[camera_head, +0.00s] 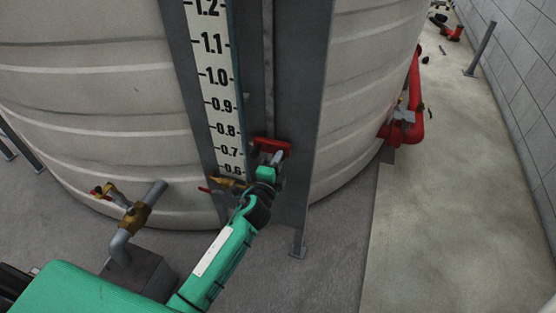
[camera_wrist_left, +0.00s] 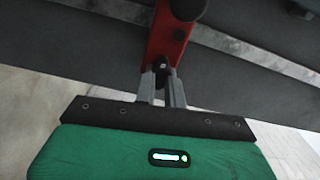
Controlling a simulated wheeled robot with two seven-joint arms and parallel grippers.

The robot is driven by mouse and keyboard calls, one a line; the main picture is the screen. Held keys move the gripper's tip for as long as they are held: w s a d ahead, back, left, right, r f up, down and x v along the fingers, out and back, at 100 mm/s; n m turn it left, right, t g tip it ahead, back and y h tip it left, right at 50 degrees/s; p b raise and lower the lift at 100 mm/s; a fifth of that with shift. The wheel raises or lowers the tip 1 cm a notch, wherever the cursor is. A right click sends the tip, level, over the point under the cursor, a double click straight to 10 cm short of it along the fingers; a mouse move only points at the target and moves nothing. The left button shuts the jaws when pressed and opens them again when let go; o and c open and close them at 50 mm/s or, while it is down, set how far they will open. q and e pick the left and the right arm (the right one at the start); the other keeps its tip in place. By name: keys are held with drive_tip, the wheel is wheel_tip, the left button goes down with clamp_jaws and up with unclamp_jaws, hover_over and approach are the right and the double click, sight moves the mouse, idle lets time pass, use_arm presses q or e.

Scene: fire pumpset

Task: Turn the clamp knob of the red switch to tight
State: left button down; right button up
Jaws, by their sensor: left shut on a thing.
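The red switch (camera_head: 270,145) is mounted on the grey metal upright beside the level scale on the tank. In the left wrist view it is a red bracket (camera_wrist_left: 165,38) with a dark round part (camera_wrist_left: 187,8) at its top. My left gripper (camera_head: 277,158) reaches up to the switch. In the left wrist view its narrow fingers (camera_wrist_left: 160,88) are closed together on a small dark part at the bracket's lower end, which I take as the clamp knob (camera_wrist_left: 160,67). The fingers hide most of the knob, so its turn angle cannot be told. My right gripper is not in view.
A white level scale (camera_head: 215,80) runs down the large pale tank (camera_head: 90,90). A brass valve (camera_head: 228,182) with a red handle sits just below left of the switch. Another brass valve (camera_head: 133,217) on a grey pipe stands further left. The concrete floor at right is mostly clear.

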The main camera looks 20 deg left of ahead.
use_arm(q)
drive_tip(key=shift+m, duration=0.5)
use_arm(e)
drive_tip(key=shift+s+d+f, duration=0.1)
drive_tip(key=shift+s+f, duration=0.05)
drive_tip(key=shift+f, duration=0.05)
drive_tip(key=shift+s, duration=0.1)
use_arm(q)
drive_tip(key=c, duration=1.5)
unclamp_jaws()
